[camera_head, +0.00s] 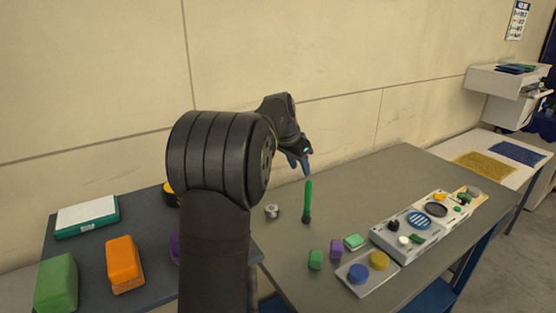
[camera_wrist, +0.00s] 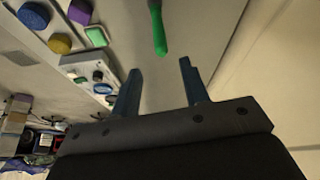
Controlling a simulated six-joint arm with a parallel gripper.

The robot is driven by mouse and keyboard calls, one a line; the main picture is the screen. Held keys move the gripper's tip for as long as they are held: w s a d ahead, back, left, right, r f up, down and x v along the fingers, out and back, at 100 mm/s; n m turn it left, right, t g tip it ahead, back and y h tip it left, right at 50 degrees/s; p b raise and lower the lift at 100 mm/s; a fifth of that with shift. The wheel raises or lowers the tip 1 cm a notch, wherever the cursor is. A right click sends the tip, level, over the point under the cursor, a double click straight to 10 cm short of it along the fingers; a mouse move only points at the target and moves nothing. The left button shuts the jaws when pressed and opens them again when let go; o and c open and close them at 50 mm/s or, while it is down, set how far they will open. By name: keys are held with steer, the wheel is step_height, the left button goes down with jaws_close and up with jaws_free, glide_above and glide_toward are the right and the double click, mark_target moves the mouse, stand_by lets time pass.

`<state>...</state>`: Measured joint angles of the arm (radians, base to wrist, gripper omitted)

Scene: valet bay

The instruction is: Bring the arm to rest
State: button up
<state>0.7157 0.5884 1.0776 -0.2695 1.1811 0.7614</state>
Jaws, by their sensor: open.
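My gripper (camera_head: 300,162) is above the far part of the grey table, near the wall. In the wrist view my gripper (camera_wrist: 160,82) shows two blue fingers spread apart with nothing between them. A green-handled tool (camera_head: 308,200) with a dark end is on the table below and in front of the gripper. In the wrist view the green tool (camera_wrist: 159,35) shows beyond the fingertips, apart from them. My arm hides part of the left table and whatever is behind it.
A panel with knobs (camera_head: 420,224) runs along the table's right side. A small plate (camera_head: 347,284) with blue and yellow round pieces and several small blocks are in front. Orange (camera_head: 124,262) and green (camera_head: 57,283) blocks stand on the left table. The wall is close behind the gripper.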

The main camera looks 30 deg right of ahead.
mark_target(308, 182)
steer(key=x, duration=1.2)
steer(key=shift+a+r, duration=0.1)
steer(key=shift+r, duration=1.8)
step_height(308, 182, down, 3)
steer(key=shift+s, duration=0.1)
steer(key=shift+a+r, duration=0.25)
steer(key=v, duration=1)
steer(key=shift+r, duration=0.3)
steer(key=shift+a, duration=0.1)
